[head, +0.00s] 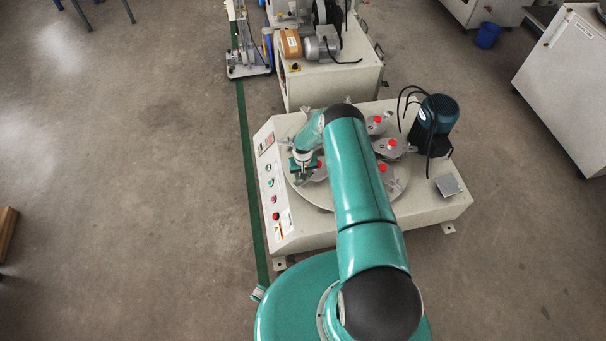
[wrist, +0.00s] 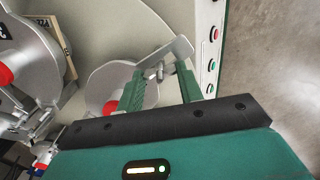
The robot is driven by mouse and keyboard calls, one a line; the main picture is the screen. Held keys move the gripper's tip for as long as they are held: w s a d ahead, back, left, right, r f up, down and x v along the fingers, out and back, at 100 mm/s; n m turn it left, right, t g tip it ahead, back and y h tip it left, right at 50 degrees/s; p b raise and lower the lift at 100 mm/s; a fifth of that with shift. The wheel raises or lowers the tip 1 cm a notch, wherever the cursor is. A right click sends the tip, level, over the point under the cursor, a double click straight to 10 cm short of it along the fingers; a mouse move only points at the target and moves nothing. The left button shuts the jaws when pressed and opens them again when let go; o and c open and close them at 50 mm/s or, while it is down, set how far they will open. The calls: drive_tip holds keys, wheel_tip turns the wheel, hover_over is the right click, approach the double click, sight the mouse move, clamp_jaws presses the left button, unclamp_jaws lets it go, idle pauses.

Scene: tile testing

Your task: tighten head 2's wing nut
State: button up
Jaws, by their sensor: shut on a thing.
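My gripper (head: 303,166) is over the left side of the round table (head: 322,195) of the tile testing machine. In the wrist view its two green fingers (wrist: 160,88) stand astride the small metal wing nut (wrist: 158,73) by a flat metal clamp bar (wrist: 172,57), shut on it; the fingers partly hide the nut. The head beside it is a grey disc with a red knob (wrist: 109,108), partly behind the left finger. In the head view this head's red knob (head: 319,166) shows between gripper and arm.
Other heads with red knobs (head: 377,119) stand on the table's right side, partly behind my arm. The control panel (head: 271,186) with buttons is close to my gripper on the left. A dark motor (head: 437,116) stands at the back right.

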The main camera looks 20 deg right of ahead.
drive_tip(key=m, duration=0.6)
drive_tip(key=shift+m, duration=0.3)
drive_tip(key=m, duration=0.6)
idle(0.3)
drive_tip(key=o, duration=1)
wheel_tip(320, 180, up, 14)
drive_tip(key=shift+f, duration=0.1)
